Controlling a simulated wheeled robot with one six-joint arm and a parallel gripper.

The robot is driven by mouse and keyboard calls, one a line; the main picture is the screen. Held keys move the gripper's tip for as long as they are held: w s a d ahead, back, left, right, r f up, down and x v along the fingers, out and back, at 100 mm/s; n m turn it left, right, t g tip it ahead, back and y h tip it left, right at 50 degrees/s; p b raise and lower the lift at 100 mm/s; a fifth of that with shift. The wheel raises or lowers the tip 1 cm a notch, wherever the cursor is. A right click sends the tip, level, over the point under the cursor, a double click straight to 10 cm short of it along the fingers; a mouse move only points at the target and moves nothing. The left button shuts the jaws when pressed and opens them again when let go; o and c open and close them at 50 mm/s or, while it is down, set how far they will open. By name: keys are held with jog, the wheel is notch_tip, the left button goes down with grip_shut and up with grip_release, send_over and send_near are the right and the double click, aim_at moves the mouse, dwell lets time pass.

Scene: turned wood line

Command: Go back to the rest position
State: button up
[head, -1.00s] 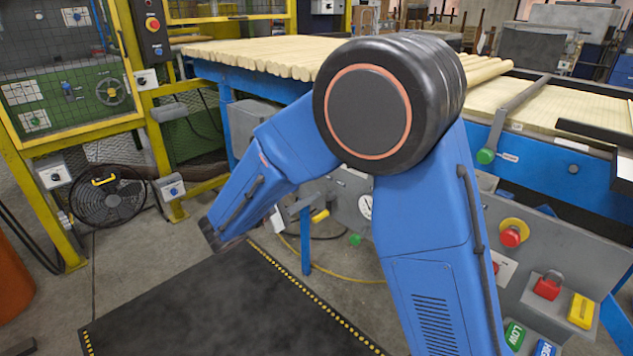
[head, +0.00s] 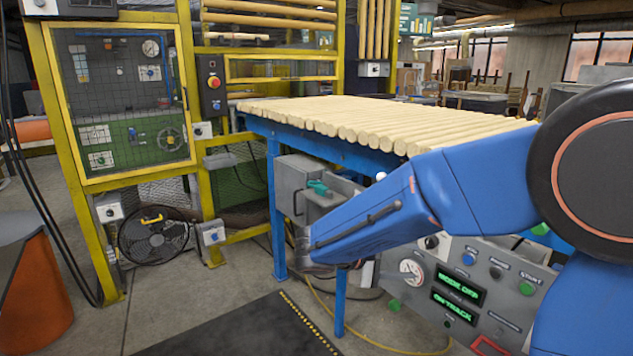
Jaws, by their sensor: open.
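My blue arm (head: 480,185) crosses the right side of the head view. Its big black round joint is cut off by the right edge. The forearm points left and slightly down, ending in a dark tip in front of the blue table frame. My gripper's fingers do not show, and nothing is seen held at that end. The forearm hides part of the table's front and the control panel.
A blue-framed table (head: 333,153) bears a row of pale round rods (head: 380,125). Below it is a grey control panel (head: 480,258) with a gauge, green-lit displays and buttons. A yellow machine cage (head: 188,90) and a black fan (head: 152,236) stand left. A dark mat (head: 245,332) lies in front.

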jog(key=s+d+f+m+g+y, duration=0.1)
jog(key=s+d+m+g+y, duration=0.25)
jog(key=s, duration=0.65)
jog(key=s+d+f+m+y, duration=0.25)
jog(key=s+d+y, duration=0.35)
jog(key=s, duration=0.4)
jog(key=s+a+r+m+t+y, duration=0.1)
jog(key=s+a+m+t+y, duration=0.1)
jog(key=s, duration=0.4)
jog(key=shift+a+m+t+y, duration=0.35)
jog(key=shift+m+t+y, duration=0.15)
jog(key=shift+t+y, duration=0.25)
dwell(0.3)
